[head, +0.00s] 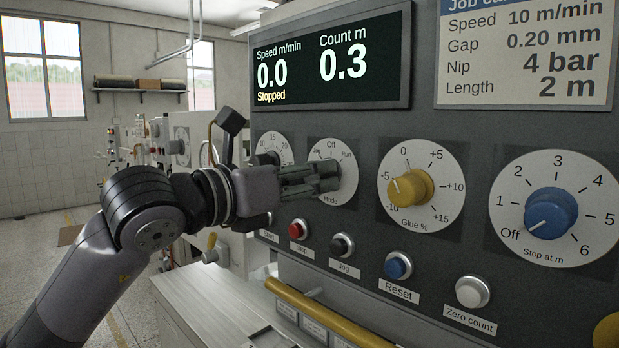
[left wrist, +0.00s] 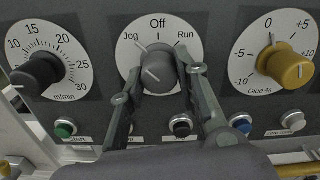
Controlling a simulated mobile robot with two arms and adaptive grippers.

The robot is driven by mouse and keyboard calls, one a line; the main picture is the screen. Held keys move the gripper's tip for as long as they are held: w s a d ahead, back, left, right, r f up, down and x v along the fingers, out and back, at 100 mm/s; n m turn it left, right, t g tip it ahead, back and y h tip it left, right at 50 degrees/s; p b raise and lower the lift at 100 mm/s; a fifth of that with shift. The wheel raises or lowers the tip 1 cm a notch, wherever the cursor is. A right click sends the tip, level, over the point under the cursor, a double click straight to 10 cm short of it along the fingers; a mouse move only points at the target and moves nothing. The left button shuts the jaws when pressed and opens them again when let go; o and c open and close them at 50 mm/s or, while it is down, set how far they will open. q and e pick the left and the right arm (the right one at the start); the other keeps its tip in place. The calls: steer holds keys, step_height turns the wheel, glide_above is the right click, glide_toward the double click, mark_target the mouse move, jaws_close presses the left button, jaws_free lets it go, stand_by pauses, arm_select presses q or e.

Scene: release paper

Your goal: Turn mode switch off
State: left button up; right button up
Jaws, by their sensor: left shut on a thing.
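The mode switch (left wrist: 160,66) is a dark grey knob on a round white dial. My left gripper (head: 318,178) reaches in from the left and covers most of the knob there. In the left wrist view its two fingers (left wrist: 160,88) are on either side of the knob, shut on it. My right gripper is out of view.
The display (head: 330,62) reads speed 0.0, Stopped, count 0.3. A yellow glue knob (head: 410,188) and a blue stop knob (head: 551,213) are to the right. A black speed knob (left wrist: 38,73) is to the left. Push buttons, including blue Reset (head: 398,265), sit below, above a yellow rail (head: 330,318).

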arm_select(q)
steer(key=shift+f+m+b, duration=0.15)
steer(key=shift+m+b, duration=0.25)
steer(key=shift+b, duration=0.35)
steer(key=m+b, duration=0.5)
steer(key=shift+b, duration=0.3)
steer(key=shift+m+b, duration=0.75)
steer(key=shift+m, duration=0.75)
steer(key=shift+r, duration=0.2)
steer(key=o, duration=1.2)
steer(key=v, duration=1.2)
steer(key=shift+a, duration=0.1)
